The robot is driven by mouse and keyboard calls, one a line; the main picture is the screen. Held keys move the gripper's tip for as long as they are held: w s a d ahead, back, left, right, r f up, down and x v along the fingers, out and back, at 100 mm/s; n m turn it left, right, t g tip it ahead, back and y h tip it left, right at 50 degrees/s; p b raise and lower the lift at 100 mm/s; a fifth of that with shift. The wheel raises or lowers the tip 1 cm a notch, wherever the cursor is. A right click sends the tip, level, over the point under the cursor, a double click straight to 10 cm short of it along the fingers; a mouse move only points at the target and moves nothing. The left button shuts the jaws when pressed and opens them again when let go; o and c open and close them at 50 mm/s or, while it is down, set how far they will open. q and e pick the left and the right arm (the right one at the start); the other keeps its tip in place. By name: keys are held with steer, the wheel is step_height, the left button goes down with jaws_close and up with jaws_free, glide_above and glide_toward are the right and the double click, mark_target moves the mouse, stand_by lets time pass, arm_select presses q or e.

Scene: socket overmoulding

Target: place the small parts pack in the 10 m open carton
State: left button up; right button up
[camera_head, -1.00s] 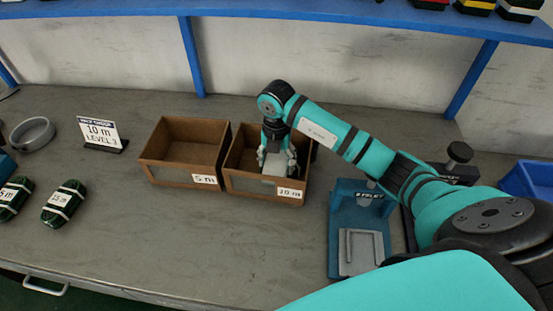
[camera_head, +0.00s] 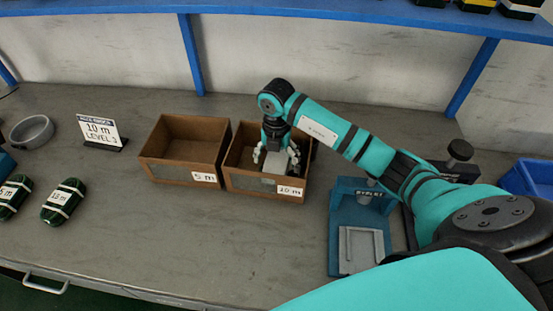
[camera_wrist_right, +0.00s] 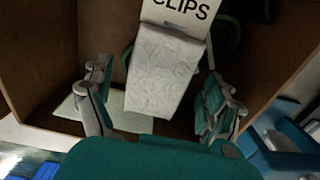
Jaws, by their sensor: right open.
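The 10 m open carton (camera_head: 236,181) is a brown open-top box with a "10 m" label on its front. My right gripper (camera_head: 276,164) points down inside it, fingers spread and open. The small parts pack (camera_wrist_right: 162,72), a pale translucent bag with a white "CLIPS" header, lies in the carton between the spread fingers in the right wrist view. Clear gaps show on both sides of it there. In the head view the pack (camera_head: 275,168) is partly hidden by the gripper. My left gripper is out of view.
A dark green coil (camera_wrist_right: 228,42) shows beside the pack in the carton. A blue press fixture (camera_head: 345,220) stands right. The front bench is clear.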

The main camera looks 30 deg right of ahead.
mark_target(276, 161)
step_height(276, 161, up, 12)
steer(key=b, duration=0.1)
steer(key=shift+r, duration=0.2)
stand_by(0.5)
